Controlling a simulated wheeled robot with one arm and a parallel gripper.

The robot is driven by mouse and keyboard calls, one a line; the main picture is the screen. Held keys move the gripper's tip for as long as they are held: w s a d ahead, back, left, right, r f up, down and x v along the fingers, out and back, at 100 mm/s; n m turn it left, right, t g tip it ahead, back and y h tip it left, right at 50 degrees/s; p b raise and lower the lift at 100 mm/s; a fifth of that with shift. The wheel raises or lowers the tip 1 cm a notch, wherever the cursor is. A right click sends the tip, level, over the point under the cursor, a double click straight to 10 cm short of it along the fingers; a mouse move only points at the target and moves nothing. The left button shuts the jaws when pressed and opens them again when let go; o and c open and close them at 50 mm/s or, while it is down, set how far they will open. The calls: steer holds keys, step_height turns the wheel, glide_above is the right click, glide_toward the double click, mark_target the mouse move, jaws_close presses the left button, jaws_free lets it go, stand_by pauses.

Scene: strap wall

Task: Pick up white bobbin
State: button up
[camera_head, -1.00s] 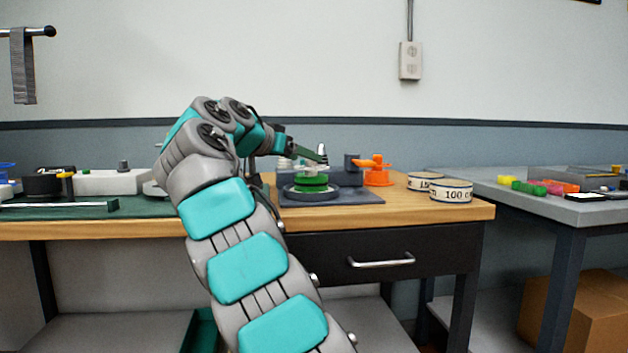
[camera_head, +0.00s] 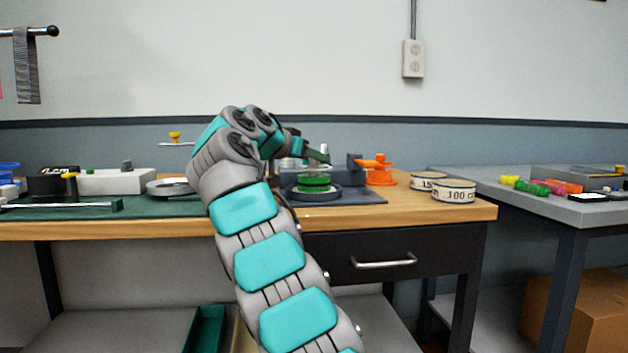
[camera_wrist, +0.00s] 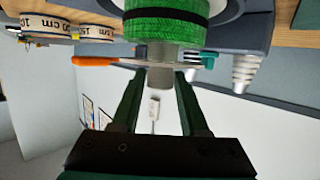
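My gripper (camera_head: 319,157) is open just above the green bobbin in the head view. Two whitish ribbed cones (camera_wrist: 245,70) stand beside it. I cannot tell which pale piece is the white bobbin.
An orange spool (camera_head: 378,168) and two labelled tape rolls (camera_head: 453,191) are to the right. A grey block (camera_head: 355,168) stands behind the base. A white box (camera_head: 118,181) and a ring are on the green mat at left. A second table (camera_head: 560,208) stands at right.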

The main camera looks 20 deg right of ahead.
jaws_close()
stand_by(0.9)
